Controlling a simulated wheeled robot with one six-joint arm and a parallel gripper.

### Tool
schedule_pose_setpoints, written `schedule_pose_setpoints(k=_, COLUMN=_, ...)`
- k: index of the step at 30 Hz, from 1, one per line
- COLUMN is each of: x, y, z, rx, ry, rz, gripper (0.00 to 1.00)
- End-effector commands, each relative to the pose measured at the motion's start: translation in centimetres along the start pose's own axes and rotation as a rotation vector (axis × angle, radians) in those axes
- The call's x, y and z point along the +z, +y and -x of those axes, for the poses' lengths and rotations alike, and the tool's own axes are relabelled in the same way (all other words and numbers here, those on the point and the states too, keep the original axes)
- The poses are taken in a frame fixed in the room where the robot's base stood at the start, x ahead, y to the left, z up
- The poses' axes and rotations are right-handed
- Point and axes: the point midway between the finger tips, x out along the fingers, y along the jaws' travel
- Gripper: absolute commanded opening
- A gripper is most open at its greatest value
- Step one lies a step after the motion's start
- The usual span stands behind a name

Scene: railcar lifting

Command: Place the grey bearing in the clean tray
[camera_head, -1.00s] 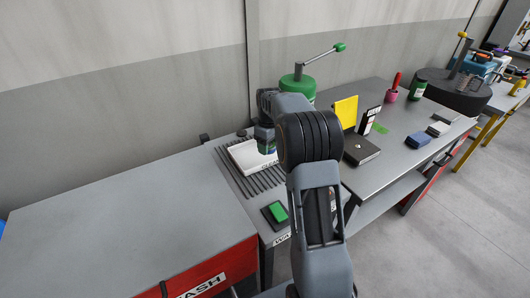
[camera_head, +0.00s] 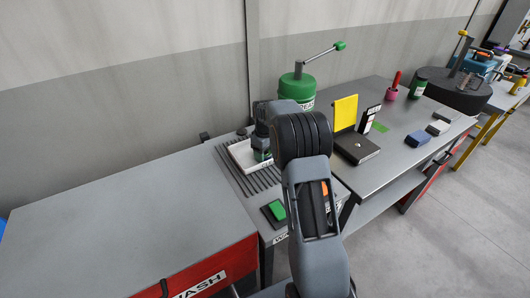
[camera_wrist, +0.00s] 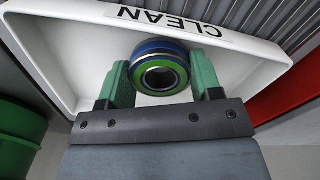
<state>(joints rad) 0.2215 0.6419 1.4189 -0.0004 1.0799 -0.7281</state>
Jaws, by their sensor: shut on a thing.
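The clean tray (camera_head: 238,153) is white and shallow and sits on the ribbed grey rack. Its "CLEAN" wall (camera_wrist: 235,38) shows in the wrist view. My gripper (camera_wrist: 161,80) is shut on a round bearing (camera_wrist: 160,62) with a dark grey core and green and blue rings, held between two green fingers. The bearing is over the tray's inside, close to the lettered wall. I cannot tell whether it touches the tray floor. In the head view my gripper (camera_head: 262,153) is at the tray, and the bearing is hidden by my arm.
A green canister (camera_head: 297,88) with a lever stands behind the tray. A green-and-black pad (camera_head: 276,211) lies in front of the rack. A grey wash cabinet (camera_head: 130,225) is at the left. A bench (camera_head: 405,125) at the right holds a yellow card and a dark box.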

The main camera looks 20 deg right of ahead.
Motion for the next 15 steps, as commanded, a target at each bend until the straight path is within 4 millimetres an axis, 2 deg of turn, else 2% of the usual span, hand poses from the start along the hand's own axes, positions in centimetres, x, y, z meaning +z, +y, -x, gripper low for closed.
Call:
schedule_pose_setpoints(k=1, x=0.0, y=0.0, z=-0.24, rx=0.0, ry=0.0, rz=0.0, gripper=0.27)
schedule_pose_setpoints(k=2, x=0.01, y=-0.01, z=-0.3, rx=-0.001, ry=-0.001, rz=0.0, gripper=0.6)
schedule_pose_setpoints(k=3, x=0.01, y=-0.01, z=-0.23, rx=0.0, ry=-0.001, rz=0.0, gripper=0.64)
schedule_pose_setpoints(k=9, x=0.01, y=-0.02, z=-0.22, rx=-0.001, ry=-0.001, rz=0.0, gripper=0.83)
schedule_pose_setpoints(k=15, x=0.0, y=-0.02, z=-0.21, rx=-0.001, ry=-0.001, rz=0.0, gripper=0.84)
